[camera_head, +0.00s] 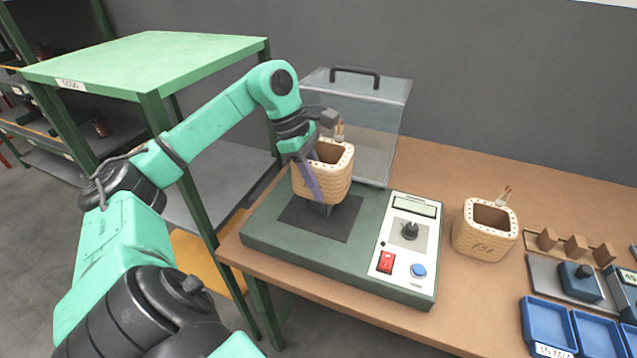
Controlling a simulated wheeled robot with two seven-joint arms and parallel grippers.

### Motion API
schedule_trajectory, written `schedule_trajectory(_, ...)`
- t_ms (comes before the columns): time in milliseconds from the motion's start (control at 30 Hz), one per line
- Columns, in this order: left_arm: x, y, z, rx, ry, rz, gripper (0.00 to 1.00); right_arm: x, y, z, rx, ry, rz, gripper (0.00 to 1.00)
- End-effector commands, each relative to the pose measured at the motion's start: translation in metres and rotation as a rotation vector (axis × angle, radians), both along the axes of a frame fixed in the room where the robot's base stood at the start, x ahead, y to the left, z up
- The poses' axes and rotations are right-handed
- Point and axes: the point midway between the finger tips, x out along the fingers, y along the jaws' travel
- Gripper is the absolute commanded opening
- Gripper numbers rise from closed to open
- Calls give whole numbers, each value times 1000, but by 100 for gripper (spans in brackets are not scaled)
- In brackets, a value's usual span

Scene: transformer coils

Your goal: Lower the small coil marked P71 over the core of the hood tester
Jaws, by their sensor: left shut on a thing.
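A small tan woven coil (336,178) with a square opening hangs in my left gripper (312,178). The gripper is shut on its wall, with a purplish finger along the near left side. No marking is readable on this coil. The hood tester (270,232) is a green base with a dark pad. The clear hood (377,130) with a black handle stands raised behind the coil. My right gripper is not in view.
A second tan coil (484,230) with unclear handwriting stands on the wooden table right of the tester's control panel (408,245). Blue trays (548,325) and a wooden rack (570,245) are farther right. A green-topped shelf (150,62) stands left, close to my arm.

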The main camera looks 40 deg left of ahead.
Motion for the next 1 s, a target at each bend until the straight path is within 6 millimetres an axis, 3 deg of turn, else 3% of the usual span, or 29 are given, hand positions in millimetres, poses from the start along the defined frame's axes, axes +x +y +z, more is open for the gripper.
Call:
schedule_trajectory(600, 0, 0, -21, -1, -4, 0, 0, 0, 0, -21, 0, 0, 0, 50)
schedule_trajectory(1000, 0, 0, -21, 0, -4, 1, 0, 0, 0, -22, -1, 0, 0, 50)
